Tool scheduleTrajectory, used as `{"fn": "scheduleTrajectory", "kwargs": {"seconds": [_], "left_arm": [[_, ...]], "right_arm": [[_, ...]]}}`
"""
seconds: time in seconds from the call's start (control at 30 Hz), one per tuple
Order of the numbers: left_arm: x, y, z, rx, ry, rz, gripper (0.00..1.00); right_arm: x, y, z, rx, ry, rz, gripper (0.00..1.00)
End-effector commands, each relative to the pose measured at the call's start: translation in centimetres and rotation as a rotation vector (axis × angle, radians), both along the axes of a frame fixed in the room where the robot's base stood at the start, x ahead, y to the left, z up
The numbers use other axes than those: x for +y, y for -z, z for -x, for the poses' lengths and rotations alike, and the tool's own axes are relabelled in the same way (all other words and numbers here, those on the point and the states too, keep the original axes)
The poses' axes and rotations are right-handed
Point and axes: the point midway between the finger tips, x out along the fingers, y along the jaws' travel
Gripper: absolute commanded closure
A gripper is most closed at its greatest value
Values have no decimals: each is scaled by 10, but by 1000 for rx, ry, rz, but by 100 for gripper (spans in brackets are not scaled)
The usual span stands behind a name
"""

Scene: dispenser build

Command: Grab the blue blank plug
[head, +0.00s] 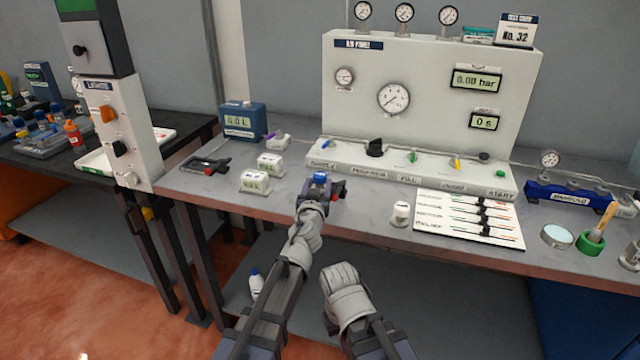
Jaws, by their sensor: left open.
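A small blue piece (320,178), which looks like the blue blank plug, shows at the front of the grey bench, left of centre. My left gripper (322,188) is open at the bench's front part, with its dark jaws right by the blue piece. The jaws hide its lower part, and I cannot tell whether they touch it. My right arm's grey wrist (346,290) is in front of the bench edge, low in the picture; its fingers do not show.
White labelled blocks (255,181) and a black-and-red tool (206,165) lie to the left. The gauge panel (420,130) stands behind. A white cap-like piece (400,213) and a white card with sliders (468,218) are to the right.

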Motion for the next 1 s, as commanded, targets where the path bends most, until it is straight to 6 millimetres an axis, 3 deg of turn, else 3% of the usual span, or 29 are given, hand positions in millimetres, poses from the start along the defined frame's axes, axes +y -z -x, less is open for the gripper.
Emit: {"fn": "scheduleTrajectory", "kwargs": {"seconds": [0.03, 0.2, 0.47, 0.9, 1.0], "left_arm": [[-2, 1, -13, 0, 0, 1, 42], [-5, 2, -35, 0, 1, 2, 42], [-4, 2, -36, 0, 1, 1, 43], [-4, 2, -36, 0, 0, 1, 93], [-4, 2, -35, 0, 0, 1, 100]], "right_arm": [[0, 1, 0, 0, 0, 0, 100], [0, 2, 0, 0, 0, 0, 100], [0, 2, 0, 0, 0, 0, 100], [0, 2, 0, 0, 0, 0, 100], [0, 2, 0, 0, 0, 0, 100]]}}
